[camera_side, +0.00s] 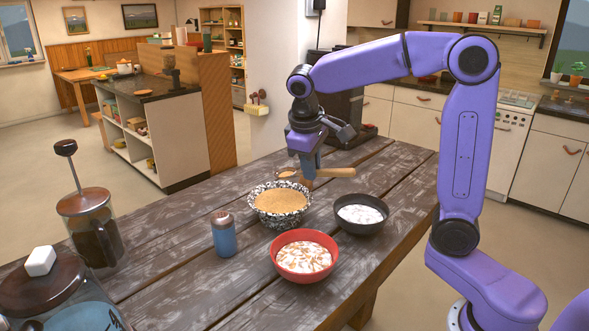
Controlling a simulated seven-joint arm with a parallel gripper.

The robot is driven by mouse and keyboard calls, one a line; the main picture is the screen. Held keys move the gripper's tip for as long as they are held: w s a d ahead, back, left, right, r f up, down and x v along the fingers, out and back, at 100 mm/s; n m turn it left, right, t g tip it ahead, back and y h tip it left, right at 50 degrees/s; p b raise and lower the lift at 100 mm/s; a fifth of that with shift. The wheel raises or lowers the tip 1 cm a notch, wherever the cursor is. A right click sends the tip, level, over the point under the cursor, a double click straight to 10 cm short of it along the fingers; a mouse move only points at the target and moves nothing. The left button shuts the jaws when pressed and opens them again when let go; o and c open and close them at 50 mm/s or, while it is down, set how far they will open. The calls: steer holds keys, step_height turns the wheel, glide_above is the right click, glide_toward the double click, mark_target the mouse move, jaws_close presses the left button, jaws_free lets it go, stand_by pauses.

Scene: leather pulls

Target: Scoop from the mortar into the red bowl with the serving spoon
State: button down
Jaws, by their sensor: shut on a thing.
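A black-and-white speckled bowl, which looks like the mortar (256,204), stands on the table and holds a light-brown grainy heap. The red bowl (285,275) stands in front of it and holds white contents with brown flecks. My gripper (308,178) is shut on the wooden serving spoon (338,172), above and just behind the mortar. The spoon's handle points right and its head shows at the left of the fingers. The head looks brownish inside; whether it carries anything is too small to tell.
A dark bowl of white contents (376,226) stands right of the mortar. A blue bottle (223,236) stands to its left. A French press (92,230) and a large lidded jar (60,290) are at the far left. The back-left planks are clear.

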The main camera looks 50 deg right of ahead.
steer(key=s+a+r+n+y, duration=0.1)
steer(key=s+r+n+y, duration=0.1)
steer(key=s, duration=0.9)
steer(key=shift+a+r+n, duration=0.2)
steer(key=shift+r+n, duration=0.2)
steer(key=shift+n, duration=0.3)
steer(key=shift+s+a, duration=0.1)
steer(key=shift+s, duration=0.05)
steer(key=s, duration=0.1)
steer(key=s+a+h, duration=0.1)
steer(key=t, duration=0.1)
steer(key=shift+s+a+r+h, duration=0.3)
steer(key=shift+s+a, duration=0.1)
steer(key=shift+s+a+f+t+h, duration=0.1)
steer(key=shift+s+a+t+h, duration=0.2)
steer(key=shift+a+h, duration=0.3)
steer(key=shift+s+a+t+h, duration=0.15)
steer(key=shift+a+t+h, duration=0.25)
steer(key=shift+a+h, duration=0.15)
